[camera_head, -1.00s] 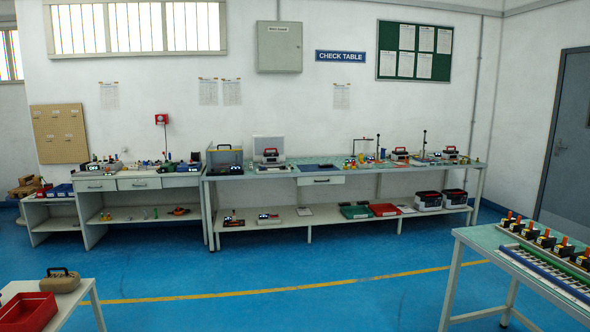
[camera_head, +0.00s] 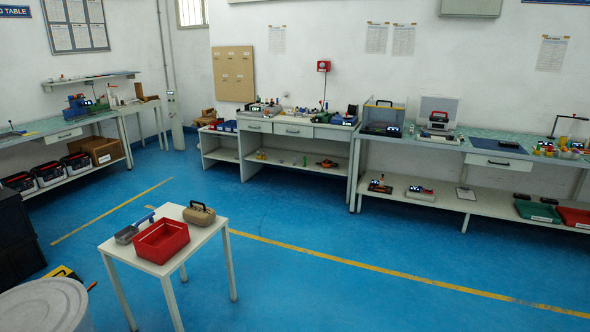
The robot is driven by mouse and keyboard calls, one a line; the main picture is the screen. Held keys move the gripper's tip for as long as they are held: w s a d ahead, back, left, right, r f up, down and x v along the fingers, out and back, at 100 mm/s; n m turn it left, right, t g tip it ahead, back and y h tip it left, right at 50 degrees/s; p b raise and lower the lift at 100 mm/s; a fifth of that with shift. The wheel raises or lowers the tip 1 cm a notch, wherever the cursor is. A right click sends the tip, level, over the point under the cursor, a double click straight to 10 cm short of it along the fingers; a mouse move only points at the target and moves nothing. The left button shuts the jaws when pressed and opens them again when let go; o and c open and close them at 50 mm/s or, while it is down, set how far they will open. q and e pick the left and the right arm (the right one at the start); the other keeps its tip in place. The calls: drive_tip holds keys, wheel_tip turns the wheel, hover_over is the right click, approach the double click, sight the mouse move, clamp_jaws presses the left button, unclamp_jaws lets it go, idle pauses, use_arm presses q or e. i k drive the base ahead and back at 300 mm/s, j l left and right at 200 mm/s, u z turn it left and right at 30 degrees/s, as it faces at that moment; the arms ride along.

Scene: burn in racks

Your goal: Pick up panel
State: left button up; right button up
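I cannot tell for sure which thing is the panel. A flat dark plate (camera_head: 497,161) lies on the top of the long workbench (camera_head: 425,147) at the right. A clear upright sheet (camera_head: 437,112) stands behind a device with a red and black handle (camera_head: 439,123) on the same bench. A tan perforated board (camera_head: 233,74) hangs on the wall left of the bench. Neither of my grippers is in view.
A small white table (camera_head: 203,229) stands in front, with a red bin (camera_head: 161,241), a grey scoop-like tray (camera_head: 127,234) and a brown handled case (camera_head: 199,213). A pale round drum (camera_head: 45,305) is at the lower left. The blue floor (camera_head: 330,235) is clear before the benches.

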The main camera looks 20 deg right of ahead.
sight(500, 144)
drive_tip(key=i+l+z, duration=0.3)
drive_tip(key=l+z, duration=0.15)
drive_tip(key=i+l+z, duration=0.65)
drive_tip(key=z, duration=0.2)
drive_tip(key=i+l+z, duration=0.1)
drive_tip(key=i+z, duration=0.35)
drive_tip(key=i, duration=3.2)
drive_tip(key=l+z, duration=0.05)
drive_tip(key=l, duration=0.05)
